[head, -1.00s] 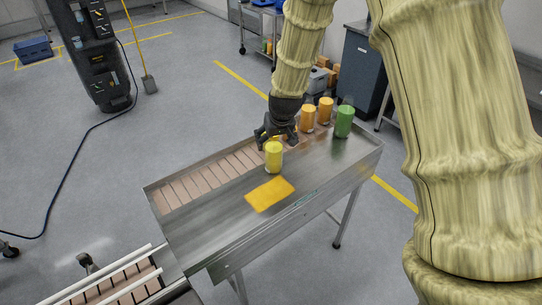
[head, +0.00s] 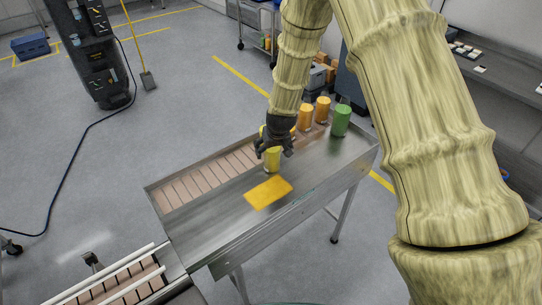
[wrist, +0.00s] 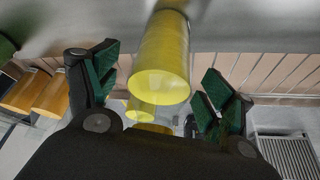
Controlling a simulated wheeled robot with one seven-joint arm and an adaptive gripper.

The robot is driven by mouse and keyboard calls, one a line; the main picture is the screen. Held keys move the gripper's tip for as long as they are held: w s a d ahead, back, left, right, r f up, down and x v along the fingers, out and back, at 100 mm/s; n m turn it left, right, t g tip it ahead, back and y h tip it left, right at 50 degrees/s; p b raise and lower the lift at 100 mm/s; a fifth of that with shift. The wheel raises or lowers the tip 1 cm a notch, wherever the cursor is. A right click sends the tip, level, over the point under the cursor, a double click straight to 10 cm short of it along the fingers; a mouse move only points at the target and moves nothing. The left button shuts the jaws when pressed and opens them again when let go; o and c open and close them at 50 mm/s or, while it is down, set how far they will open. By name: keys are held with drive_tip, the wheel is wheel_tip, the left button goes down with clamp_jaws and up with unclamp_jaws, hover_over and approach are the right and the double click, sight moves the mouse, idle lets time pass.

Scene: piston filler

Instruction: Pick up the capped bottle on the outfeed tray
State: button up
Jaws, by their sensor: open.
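A yellow bottle (head: 272,161) stands upright on the metal outfeed tray (head: 325,159). My gripper (head: 273,149) is at this bottle, with its fingers around the upper part, which they partly hide. In the wrist view the yellow bottle (wrist: 160,60) lies between the two spread, green-padded fingers (wrist: 160,95), with space on both sides. The gripper is open and not closed on it. I cannot make out the cap clearly. A smaller yellow shape (wrist: 140,110) shows below the bottle in the wrist view; I cannot tell what it is.
Two orange bottles (head: 305,117) (head: 322,109) and a green bottle (head: 341,120) stand farther along the tray, to the right. A flat orange-yellow patch (head: 268,192) lies on the tray in front. A slatted strip (head: 205,178) runs along the back. The tray's front left is clear.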

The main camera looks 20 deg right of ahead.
drive_tip(key=shift+w+f, duration=0.2)
drive_tip(key=shift+f, duration=0.15)
drive_tip(key=shift+c, duration=0.5)
drive_tip(key=c, duration=1.3)
drive_tip(key=shift+r, duration=0.15)
drive_tip(key=shift+c, duration=0.2)
